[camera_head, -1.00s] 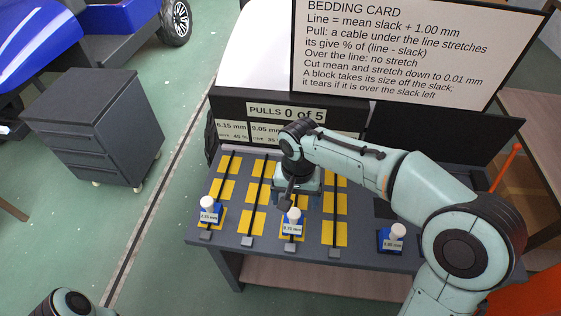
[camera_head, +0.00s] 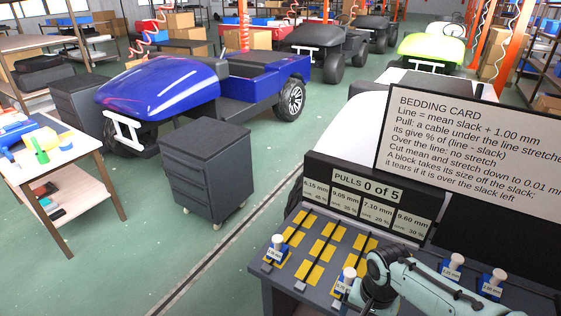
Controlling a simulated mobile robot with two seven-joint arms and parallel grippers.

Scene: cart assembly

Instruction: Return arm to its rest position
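My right arm (camera_head: 420,283) comes in at the bottom right, over the front of the dark bench (camera_head: 262,283). Its wrist bends down near the bottom edge, beside a blue block with a white knob (camera_head: 347,278). The fingers of my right gripper cannot be made out, and I see nothing held. My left arm and gripper are out of view. Another white-knobbed block (camera_head: 277,248) stands at the bench's left end.
The bench carries yellow pads (camera_head: 323,248) with dark cables across them. Behind stand a panel reading "PULLS 0 of 5" (camera_head: 354,187) and a bedding card (camera_head: 470,140). A grey drawer cabinet (camera_head: 207,170) and blue cart (camera_head: 165,92) stand left. Green floor between is clear.

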